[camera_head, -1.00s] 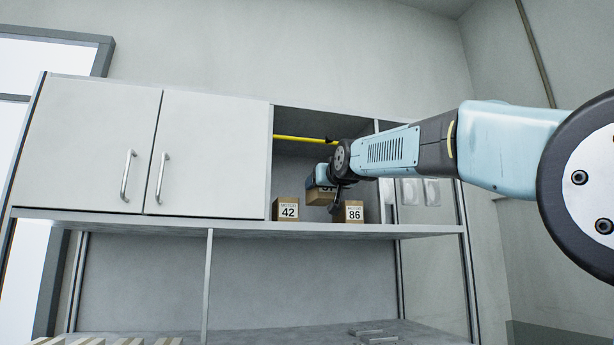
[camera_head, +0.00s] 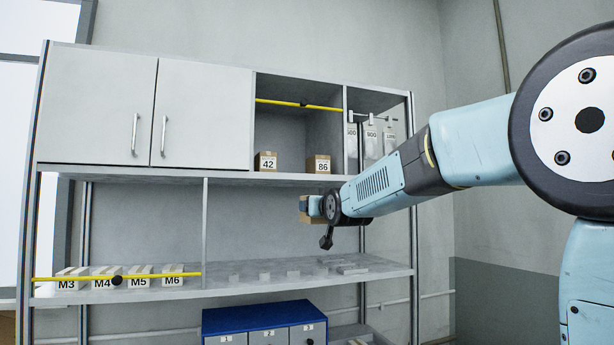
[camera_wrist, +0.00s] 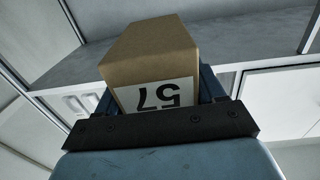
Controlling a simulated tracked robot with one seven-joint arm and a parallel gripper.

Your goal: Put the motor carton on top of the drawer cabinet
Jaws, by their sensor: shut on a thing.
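A brown carton labelled 57 (camera_wrist: 150,50) is held between the fingers of my gripper (camera_wrist: 158,94), and its label appears upside down in the wrist view. In the head view the carton (camera_head: 304,217) is mostly hidden by my gripper (camera_head: 314,208), in front of the shelving between the upper and middle shelves. The drawer cabinet (camera_head: 254,315) has a blue top and grey drawer fronts marked 1, 2 and 3. It stands low at the bottom of the view, below and left of the carton, and its top looks clear.
Cartons marked 42 (camera_head: 265,162) and 86 (camera_head: 318,164) stand in the open upper compartment. The middle shelf (camera_head: 300,277) bears bins marked M3 to M6 (camera_head: 120,278) at left, behind a yellow bar (camera_head: 60,279), and small pieces at right. Clear bags (camera_head: 370,140) hang at upper right.

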